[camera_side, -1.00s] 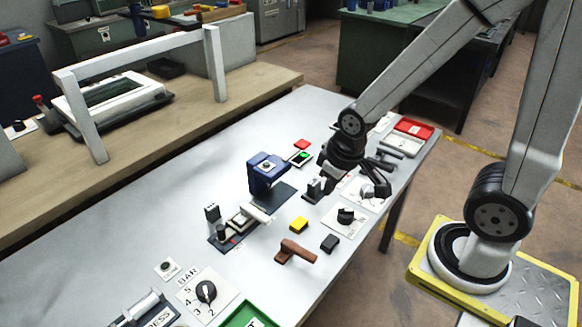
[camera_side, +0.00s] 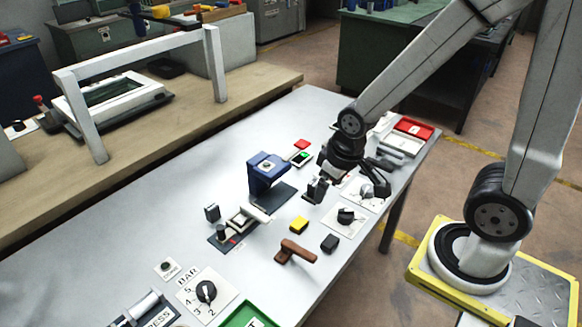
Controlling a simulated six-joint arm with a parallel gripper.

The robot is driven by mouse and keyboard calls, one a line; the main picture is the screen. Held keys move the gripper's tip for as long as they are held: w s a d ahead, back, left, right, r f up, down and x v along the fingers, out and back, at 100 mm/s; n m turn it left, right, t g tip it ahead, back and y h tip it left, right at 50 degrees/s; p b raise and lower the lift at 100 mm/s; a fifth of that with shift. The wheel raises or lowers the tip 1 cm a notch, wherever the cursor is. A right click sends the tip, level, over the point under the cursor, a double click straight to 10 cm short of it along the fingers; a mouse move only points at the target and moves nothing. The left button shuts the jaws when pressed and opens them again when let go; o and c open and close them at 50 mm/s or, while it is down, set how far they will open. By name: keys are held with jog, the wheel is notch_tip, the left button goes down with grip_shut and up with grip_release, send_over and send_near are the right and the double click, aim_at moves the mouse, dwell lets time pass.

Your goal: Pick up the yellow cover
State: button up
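The yellow cover (camera_side: 299,224) is a small yellow block lying on the grey metal table, right of the picture's middle. My gripper (camera_side: 342,189) is above the table, up and to the right of the yellow cover, and apart from it. Its dark fingers point down, and two separate finger parts show with a gap between them. I see nothing held between them.
A brown handle-shaped part (camera_side: 295,252) and a black block (camera_side: 330,243) lie close to the cover. A black knob on a white plate (camera_side: 346,216) is right of it. A blue press (camera_side: 266,175) stands behind it.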

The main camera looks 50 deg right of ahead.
dwell(0.3)
jog(key=m+g, duration=0.2)
jog(key=m, duration=1.5)
send_near(298, 223)
jog(key=shift+f, duration=0.2)
jog(key=shift+w+d+f+m+g, duration=0.1)
jog(key=shift+w+f+m+g, duration=0.2)
jog(key=shift+f+m, duration=0.2)
jog(key=shift+f, duration=0.1)
jog(key=shift+f, duration=1.2)
jog(key=shift+s+a+f, duration=0.1)
jog(key=shift+f, duration=1.2)
jog(key=shift+a+f, duration=0.1)
jog(key=shift+f, duration=1.2)
